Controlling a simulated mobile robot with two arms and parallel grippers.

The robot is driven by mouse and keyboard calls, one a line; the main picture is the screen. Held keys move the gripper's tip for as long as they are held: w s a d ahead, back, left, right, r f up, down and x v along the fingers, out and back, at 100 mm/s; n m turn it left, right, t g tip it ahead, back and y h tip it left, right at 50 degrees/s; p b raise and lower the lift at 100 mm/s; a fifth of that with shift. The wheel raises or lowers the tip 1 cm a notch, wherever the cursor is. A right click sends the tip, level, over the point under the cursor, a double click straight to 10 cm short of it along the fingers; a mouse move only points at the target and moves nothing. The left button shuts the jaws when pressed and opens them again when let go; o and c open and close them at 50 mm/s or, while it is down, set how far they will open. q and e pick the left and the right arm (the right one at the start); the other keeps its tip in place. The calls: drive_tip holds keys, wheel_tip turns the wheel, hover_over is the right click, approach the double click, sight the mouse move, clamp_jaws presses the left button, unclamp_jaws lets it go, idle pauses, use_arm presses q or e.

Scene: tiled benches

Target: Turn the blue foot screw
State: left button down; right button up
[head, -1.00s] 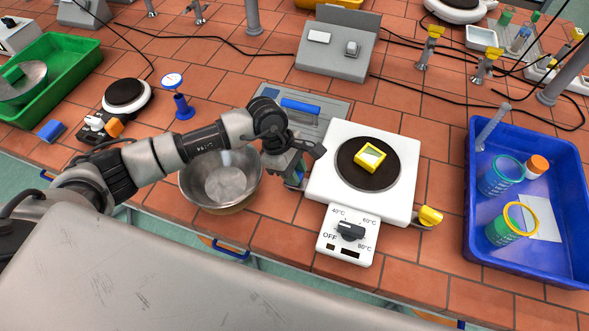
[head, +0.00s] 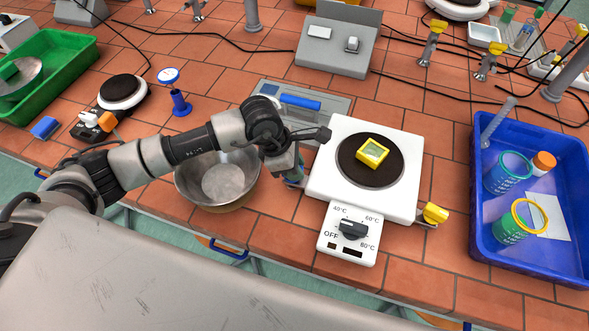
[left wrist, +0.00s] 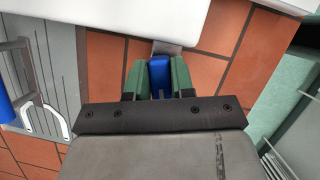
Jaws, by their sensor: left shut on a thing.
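The blue foot screw (left wrist: 159,74) shows between the green fingers of my left gripper (left wrist: 160,80) in the left wrist view. The fingers are shut on it, beside a grey metal tab (left wrist: 170,48) at the edge of a white hot plate. In the head view my left gripper (head: 293,176) points down at the left side of the hot plate (head: 330,182), and the gripper largely hides the screw. A yellow screw (head: 435,213) sits at the plate's right side. A yellow-framed block (head: 372,152) rests on the dark round heating disc. My right gripper is not in view.
A metal bowl (head: 190,193) stands just left of my gripper, under my arm. A grey panel with a blue handle (head: 300,102) lies behind it. A blue tray (head: 480,232) with cups is at the right.

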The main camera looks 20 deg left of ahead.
use_arm(q)
drive_tip(key=n+t+b, duration=0.1)
drive_tip(key=n+b, duration=0.1)
drive_tip(key=n, duration=0.1)
drive_tip(key=shift+w+f+n, duration=0.1)
drive_tip(key=shift+n, duration=0.3)
drive_tip(key=n+t+y+b, duration=0.1)
drive_tip(key=n+b, duration=0.1)
drive_tip(key=n, duration=0.1)
drive_tip(key=shift+n+b, duration=0.3)
drive_tip(key=shift+b, duration=0.05)
drive_tip(key=n+t+y+b, duration=0.1)
drive_tip(key=n+b, duration=0.1)
drive_tip(key=n, duration=0.1)
drive_tip(key=shift+w+a, duration=0.1)
drive_tip(key=shift+r+n+y+b, duration=0.2)
drive_tip(key=shift+n+y+b, duration=0.4)
drive_tip(key=shift+n, duration=0.4)
drive_tip(key=shift+a, duration=0.1)
drive_tip(key=c, duration=1)
unclamp_jaws()
drive_tip(key=shift+o, duration=0.2)
